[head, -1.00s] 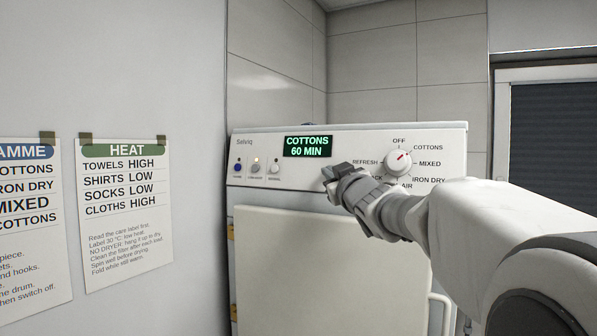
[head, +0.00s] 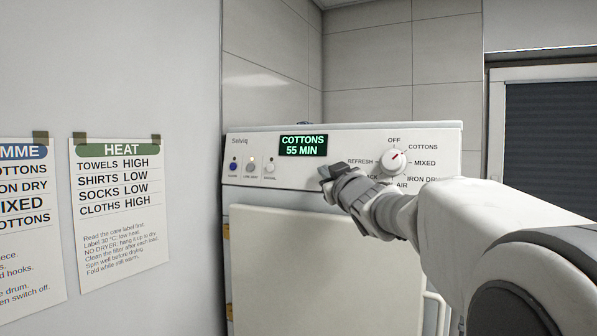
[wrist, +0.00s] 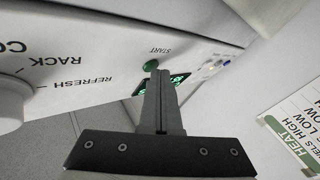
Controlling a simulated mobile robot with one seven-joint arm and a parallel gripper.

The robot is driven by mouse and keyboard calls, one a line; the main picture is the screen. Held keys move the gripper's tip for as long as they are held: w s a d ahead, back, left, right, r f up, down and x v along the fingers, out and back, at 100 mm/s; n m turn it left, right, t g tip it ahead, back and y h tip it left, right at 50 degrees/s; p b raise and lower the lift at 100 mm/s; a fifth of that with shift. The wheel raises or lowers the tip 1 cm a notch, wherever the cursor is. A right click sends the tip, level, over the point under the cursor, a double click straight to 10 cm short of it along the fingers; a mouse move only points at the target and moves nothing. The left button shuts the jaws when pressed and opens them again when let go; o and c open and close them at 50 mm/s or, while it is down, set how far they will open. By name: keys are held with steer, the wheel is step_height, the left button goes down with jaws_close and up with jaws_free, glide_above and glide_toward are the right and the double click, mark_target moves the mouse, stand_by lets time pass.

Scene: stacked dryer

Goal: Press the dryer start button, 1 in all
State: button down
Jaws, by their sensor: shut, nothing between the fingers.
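The dryer's white control panel (head: 340,150) faces me. The green start button (wrist: 151,65), with the word START beside it, shows in the wrist view. In the head view my gripper hides it. My gripper (head: 326,174) is shut and empty, its fingers pointing at the panel. In the wrist view its fingertips (wrist: 154,74) line up with the button and overlap its edge; I cannot tell whether they touch it. The display (head: 303,145) reads COTTONS 55 MIN.
The programme dial (head: 393,161) is right of my gripper, and it is at the left edge in the wrist view (wrist: 12,102). Small buttons (head: 250,168) sit left of the display. The closed dryer door (head: 320,270) is below. A HEAT chart (head: 122,210) hangs on the left wall.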

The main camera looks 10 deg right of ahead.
steer(key=shift+s+a+r+b, duration=0.1)
steer(key=shift+s+a+b, duration=0.3)
steer(key=shift+s, duration=0.15)
